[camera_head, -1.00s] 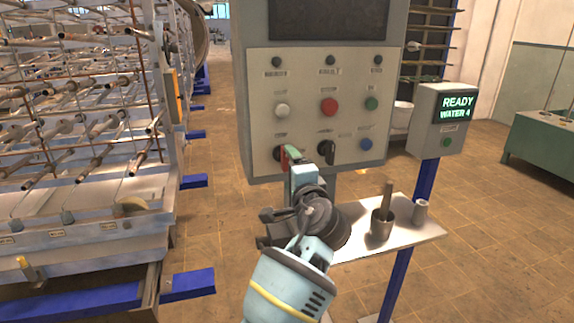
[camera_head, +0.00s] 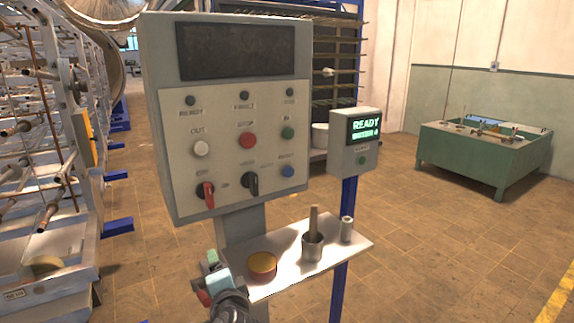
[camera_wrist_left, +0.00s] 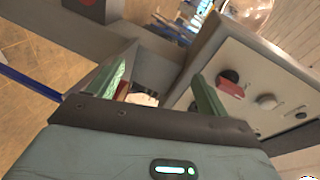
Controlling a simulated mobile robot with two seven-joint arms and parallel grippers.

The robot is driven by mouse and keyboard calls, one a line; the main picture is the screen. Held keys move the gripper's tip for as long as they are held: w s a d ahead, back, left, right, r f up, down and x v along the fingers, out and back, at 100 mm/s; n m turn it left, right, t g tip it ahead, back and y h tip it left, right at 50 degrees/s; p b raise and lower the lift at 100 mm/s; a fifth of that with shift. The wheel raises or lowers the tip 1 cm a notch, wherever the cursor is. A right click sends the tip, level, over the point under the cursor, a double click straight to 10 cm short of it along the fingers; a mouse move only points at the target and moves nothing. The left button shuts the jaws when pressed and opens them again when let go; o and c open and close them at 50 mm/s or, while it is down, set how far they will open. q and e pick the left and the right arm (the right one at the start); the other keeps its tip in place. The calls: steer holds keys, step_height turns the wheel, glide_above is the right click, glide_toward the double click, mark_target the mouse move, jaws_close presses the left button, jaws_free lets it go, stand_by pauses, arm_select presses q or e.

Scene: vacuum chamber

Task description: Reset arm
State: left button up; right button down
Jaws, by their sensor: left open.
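My left gripper (camera_head: 210,277) is at the bottom of the head view, below the control panel (camera_head: 178,190) and left of the small shelf. It stands clear of the panel's red knob (camera_head: 207,194) and black knob (camera_head: 251,184). In the left wrist view its two green-padded fingers (camera_wrist_left: 160,88) are apart. I see nothing held between them. That view also shows the panel tilted at the right, with the red knob (camera_wrist_left: 230,86) beside the right finger. My right gripper is not in view.
The shelf (camera_head: 285,281) holds a yellow-rimmed round tin (camera_head: 262,267), a cup (camera_head: 312,247) with a wooden handle, and a small metal cylinder (camera_head: 347,229). A display box (camera_head: 353,145) reads READY. A machine frame (camera_head: 45,280) stands left. Floor at right is open before a green tank (camera_head: 470,163).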

arm_select(q)
steer(key=s+a+f+n+g+h+p, duration=0.1)
steer(key=s+f+n+g+h+p, duration=0.3)
steer(key=s+f, duration=1.6)
steer(key=s+a+f+n+h, duration=0.1)
steer(key=s+f+n+h, duration=0.1)
steer(key=s, duration=1)
steer(key=s+f+n+g+h, duration=0.1)
steer(key=s+f+n+h, duration=0.1)
steer(key=s, duration=1)
steer(key=shift+s+a+f+n+h, duration=0.25)
steer(key=shift+a+f+n+h, duration=0.1)
steer(key=shift+n, duration=0.15)
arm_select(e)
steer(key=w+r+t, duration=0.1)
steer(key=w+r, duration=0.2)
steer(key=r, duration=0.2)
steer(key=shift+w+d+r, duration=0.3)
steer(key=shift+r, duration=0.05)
